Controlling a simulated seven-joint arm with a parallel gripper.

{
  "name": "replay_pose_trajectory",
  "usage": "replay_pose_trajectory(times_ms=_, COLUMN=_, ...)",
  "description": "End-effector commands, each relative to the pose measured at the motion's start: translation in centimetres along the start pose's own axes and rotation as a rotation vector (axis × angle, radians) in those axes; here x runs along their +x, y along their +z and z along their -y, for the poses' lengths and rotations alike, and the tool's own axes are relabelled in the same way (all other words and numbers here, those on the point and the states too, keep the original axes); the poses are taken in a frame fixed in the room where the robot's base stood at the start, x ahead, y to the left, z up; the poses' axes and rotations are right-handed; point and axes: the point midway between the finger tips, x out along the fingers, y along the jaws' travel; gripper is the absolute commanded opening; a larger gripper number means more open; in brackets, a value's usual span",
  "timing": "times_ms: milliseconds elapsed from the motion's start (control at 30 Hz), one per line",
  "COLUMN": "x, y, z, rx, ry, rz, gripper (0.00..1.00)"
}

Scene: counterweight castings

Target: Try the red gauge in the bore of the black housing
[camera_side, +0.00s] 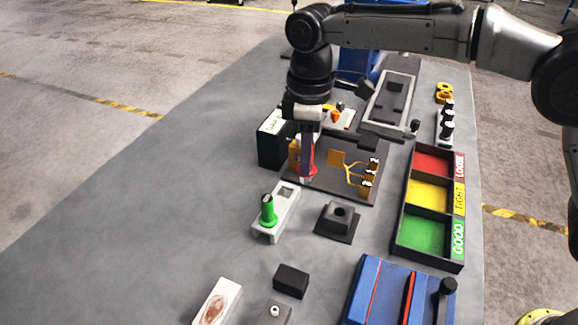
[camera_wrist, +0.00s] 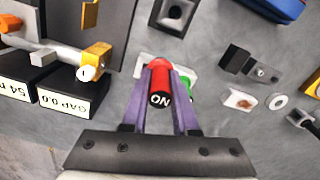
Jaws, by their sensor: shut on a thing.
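My gripper (camera_side: 307,160) is shut on the red gauge (camera_side: 309,172), which also shows in the wrist view (camera_wrist: 160,88) between the purple fingers, its end marked "NO". The gauge appears held above the table, behind the pale gauge stand (camera_side: 263,226). The stand has an empty square socket and a green gauge (camera_side: 267,213) upright in its other place. The black housing (camera_side: 341,218), with a round bore on top, sits on its plate to the right of the stand. It is partly visible at the wrist view's top (camera_wrist: 173,14). The gauge is apart from the housing.
A tray (camera_side: 398,236) with red, yellow and green compartments stands at right. A dark fixture board (camera_side: 325,178) with yellow parts lies behind. A black block (camera_side: 291,280) and blue box (camera_side: 367,290) are in front. The table's left side is clear.

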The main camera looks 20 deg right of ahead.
Motion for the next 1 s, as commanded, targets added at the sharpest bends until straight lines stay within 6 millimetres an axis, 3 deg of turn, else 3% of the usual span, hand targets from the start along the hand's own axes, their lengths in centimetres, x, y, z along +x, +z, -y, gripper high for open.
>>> replay_pose_trajectory(times_ms=200, x=-2.3, y=4.0, z=2.1, rx=0.0, ry=0.0, rz=-0.001, gripper=0.0)
replay_pose_trajectory(times_ms=500, x=-3.9, y=7.4, z=3.8, rx=0.0, ry=0.001, rz=-0.002, gripper=0.0)
replay_pose_trajectory(times_ms=1000, x=-0.3, y=7.0, z=1.9, rx=-0.001, ry=0.0, rz=-0.001, gripper=0.0)
